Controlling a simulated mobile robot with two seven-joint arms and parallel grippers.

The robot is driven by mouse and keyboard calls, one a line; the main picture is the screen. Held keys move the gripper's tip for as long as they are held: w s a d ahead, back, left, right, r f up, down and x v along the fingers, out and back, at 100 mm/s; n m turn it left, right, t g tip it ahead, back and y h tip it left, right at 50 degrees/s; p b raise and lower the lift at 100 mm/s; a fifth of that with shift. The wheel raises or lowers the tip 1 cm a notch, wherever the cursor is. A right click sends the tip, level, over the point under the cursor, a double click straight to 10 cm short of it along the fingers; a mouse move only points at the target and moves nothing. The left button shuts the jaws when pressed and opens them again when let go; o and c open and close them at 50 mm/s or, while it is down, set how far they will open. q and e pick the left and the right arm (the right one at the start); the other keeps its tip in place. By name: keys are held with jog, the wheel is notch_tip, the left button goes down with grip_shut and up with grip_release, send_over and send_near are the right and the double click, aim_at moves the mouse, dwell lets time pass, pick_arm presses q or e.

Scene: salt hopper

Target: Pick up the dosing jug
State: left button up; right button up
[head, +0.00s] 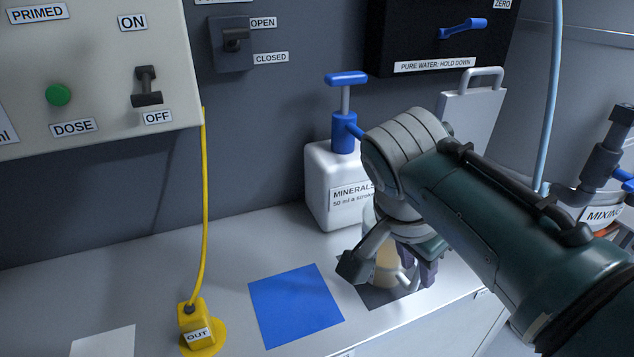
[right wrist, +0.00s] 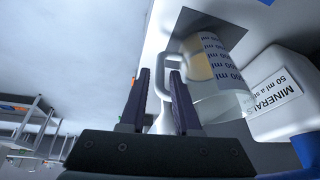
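The dosing jug (head: 387,262) is clear, with ml markings and a tan-coloured area. It stands on a dark square (head: 377,297) on the counter, partly hidden by my right arm in the head view. In the right wrist view the jug (right wrist: 212,60) shows its pale loop handle (right wrist: 163,62) towards my gripper. My right gripper (right wrist: 159,76) is open, its two dark fingers on either side of the handle with gaps visible. In the head view the right gripper (head: 419,270) is at the jug, its fingers partly hidden. My left gripper is not in view.
A white minerals bottle (head: 327,175) with a blue pump stands close behind the jug. A blue square (head: 296,305) lies left of it, beyond which a yellow OUT fitting (head: 196,322) with a yellow hose stands. Wall panels with switches are behind. The counter's front edge is near.

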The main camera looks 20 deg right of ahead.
jog(key=shift+x, duration=1.2)
jog(key=shift+a, duration=0.1)
grip_shut()
dwell(0.4)
